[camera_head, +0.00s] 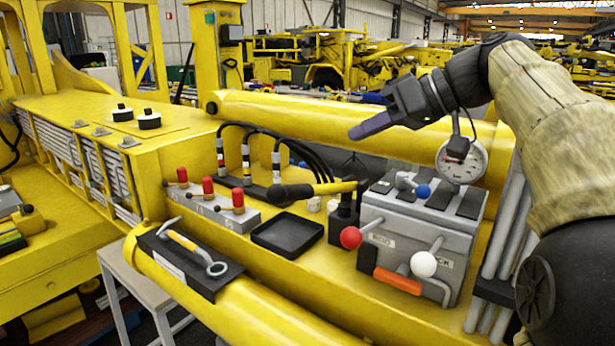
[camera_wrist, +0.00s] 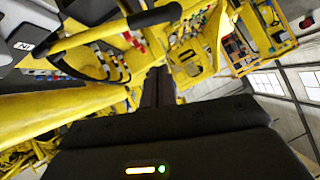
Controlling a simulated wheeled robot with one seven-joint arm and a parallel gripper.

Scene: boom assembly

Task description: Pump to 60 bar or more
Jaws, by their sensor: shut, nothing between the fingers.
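The grey pump unit (camera_head: 420,235) stands on the yellow deck at right in the head view. It has levers with a red ball (camera_head: 351,237), a white ball (camera_head: 424,264) and a blue ball (camera_head: 423,191). A round pressure gauge (camera_head: 461,160) rises behind it; its reading is too small to tell. A yellow pump lever (camera_head: 335,187) with a black grip (camera_head: 290,192) lies nearly level from a black post (camera_head: 345,215). My gripper (camera_head: 356,133) is shut and empty, above the lever and apart from it. In the wrist view its fingers (camera_wrist: 157,88) are together.
A grey block with three red-knobbed levers (camera_head: 209,190), black hoses (camera_head: 275,135) and an empty black tray (camera_head: 287,235) lie left of the pump. A wrench (camera_head: 190,247) rests on a black mat in front. A thick yellow cylinder (camera_head: 320,115) runs behind.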

